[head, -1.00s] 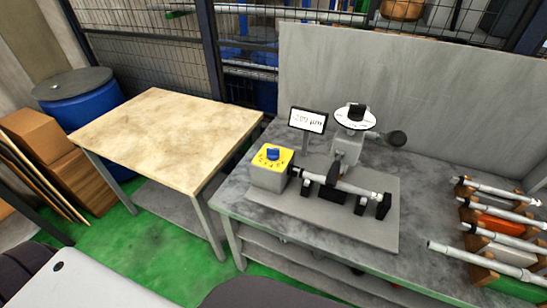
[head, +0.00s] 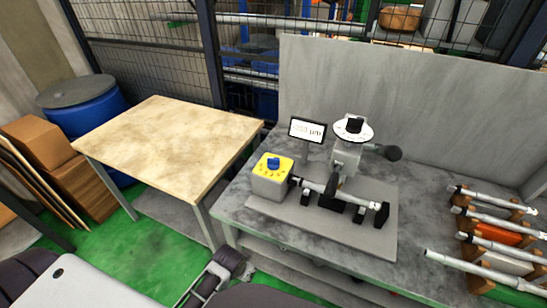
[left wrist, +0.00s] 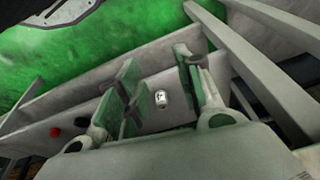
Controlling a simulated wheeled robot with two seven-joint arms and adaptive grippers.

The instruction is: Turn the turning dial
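A grey box with a yellow top (head: 272,167) carries a blue turning dial (head: 273,162) and stands at the left of the grinder on the grey workbench. A second round white dial (head: 352,129) with a black knob sits on top of the grinder (head: 346,158). My left gripper (head: 232,264) is low in front of the bench's left end, well apart from both dials. In the left wrist view its two fingers (left wrist: 160,90) stand apart with nothing held between them. No dial can be made out in that view. My right gripper is not in view.
A small display (head: 307,130) stands behind the yellow-topped box. A black ball handle (head: 392,153) sticks out to the grinder's right. A rack with several metal shafts (head: 487,238) is at the bench's right. A bare wooden table (head: 165,147) stands to the left.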

